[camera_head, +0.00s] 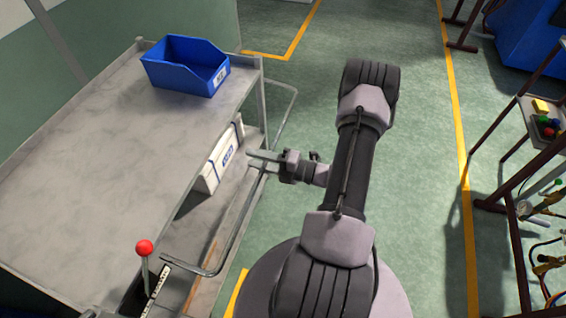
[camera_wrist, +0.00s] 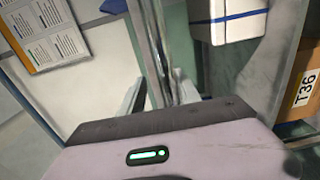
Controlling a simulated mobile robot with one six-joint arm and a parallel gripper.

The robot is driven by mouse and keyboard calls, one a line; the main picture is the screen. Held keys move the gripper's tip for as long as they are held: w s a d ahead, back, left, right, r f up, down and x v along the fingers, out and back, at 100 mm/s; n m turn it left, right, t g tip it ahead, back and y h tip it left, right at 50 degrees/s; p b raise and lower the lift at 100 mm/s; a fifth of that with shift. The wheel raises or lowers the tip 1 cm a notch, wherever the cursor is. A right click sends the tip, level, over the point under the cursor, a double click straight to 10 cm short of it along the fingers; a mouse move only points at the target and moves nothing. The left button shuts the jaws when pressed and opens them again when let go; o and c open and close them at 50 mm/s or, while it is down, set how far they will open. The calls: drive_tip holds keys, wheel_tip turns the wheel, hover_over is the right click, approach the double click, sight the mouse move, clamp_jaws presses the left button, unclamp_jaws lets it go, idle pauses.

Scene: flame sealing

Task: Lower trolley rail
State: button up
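The trolley (camera_head: 95,150) stands at left with a grey top. Its rail (camera_head: 283,122) is a thin grey bent bar standing out from the trolley's right side, along its length. My gripper (camera_head: 256,159) is at the middle of the rail, with its fingers pointing left toward the trolley. In the wrist view, the fingers of my gripper (camera_wrist: 158,92) are apart, with a grey bar (camera_wrist: 150,45) running down between them. I cannot tell whether the fingers touch it. A lever with a red ball knob (camera_head: 145,247) stands at the trolley's near end.
A blue bin (camera_head: 185,68) sits on the trolley top. A white box with a blue strap (camera_head: 220,160) is on the lower shelf. A T36-labelled box (camera_wrist: 304,92) shows in the wrist view. A brown-framed rack (camera_head: 530,160) stands at right. The green floor between is clear.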

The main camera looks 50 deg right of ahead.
drive_tip(key=p+v, duration=0.3)
drive_tip(key=v, duration=1.4)
drive_tip(key=shift+s, duration=0.25)
